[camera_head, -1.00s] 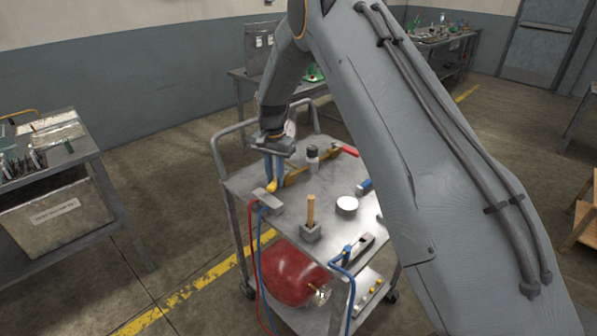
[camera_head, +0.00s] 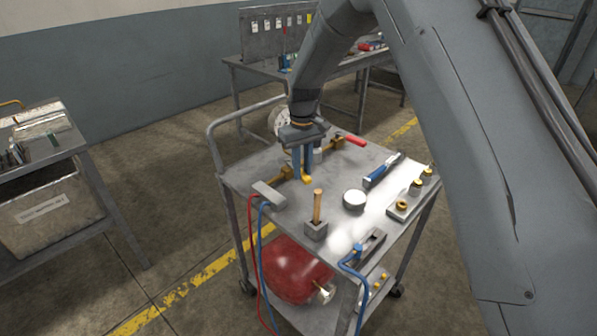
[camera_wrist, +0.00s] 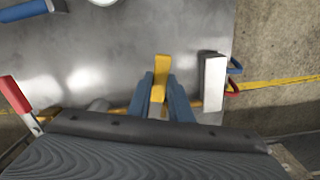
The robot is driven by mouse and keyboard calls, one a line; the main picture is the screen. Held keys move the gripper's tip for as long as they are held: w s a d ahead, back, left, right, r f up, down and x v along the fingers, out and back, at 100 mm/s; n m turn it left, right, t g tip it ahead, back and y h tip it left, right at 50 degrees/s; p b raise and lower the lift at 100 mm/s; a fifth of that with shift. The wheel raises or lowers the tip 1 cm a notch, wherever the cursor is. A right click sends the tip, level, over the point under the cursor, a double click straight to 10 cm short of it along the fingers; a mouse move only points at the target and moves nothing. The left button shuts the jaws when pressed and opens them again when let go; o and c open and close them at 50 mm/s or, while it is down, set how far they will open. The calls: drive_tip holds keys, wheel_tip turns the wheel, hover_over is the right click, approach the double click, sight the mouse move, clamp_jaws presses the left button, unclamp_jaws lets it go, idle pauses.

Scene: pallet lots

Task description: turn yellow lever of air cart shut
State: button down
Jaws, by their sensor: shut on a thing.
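The yellow lever (camera_wrist: 161,66) sits between the two blue fingers of my gripper (camera_wrist: 161,90) in the wrist view, its end sticking out past the fingertips. In the head view my gripper (camera_head: 303,170) reaches down over the cart top, shut on the lever (camera_head: 307,180). The lever joins a brass pipe (camera_head: 279,178) on the air cart (camera_head: 240,178). A second lever, red (camera_head: 355,140), is at the far end of the pipe; it also shows in the wrist view (camera_wrist: 15,95). My fingers hide the lever's base.
On the cart top are a wooden-handled tool in a block (camera_head: 317,225), a round white-topped tin (camera_head: 355,199), a blue-handled tool (camera_head: 378,174) and a block with brass fittings (camera_head: 409,203). A red tank (camera_head: 288,272) sits below. Red and blue hoses hang at the front.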

drive_tip(key=shift+w+d+n+b, duration=0.3)
drive_tip(key=shift+w+d+n, duration=0.15)
drive_tip(key=shift+n, duration=0.3)
drive_tip(key=shift+w+d+n+b, duration=0.3)
drive_tip(key=shift+w+d+n, duration=0.1)
drive_tip(key=shift+n, duration=0.35)
drive_tip(key=shift+r, duration=0.1)
drive_tip(key=c, duration=1.6)
unclamp_jaws()
wheel_tip(320, 180, up, 8)
drive_tip(key=shift+f+b, duration=0.15)
drive_tip(key=shift+b, duration=0.8)
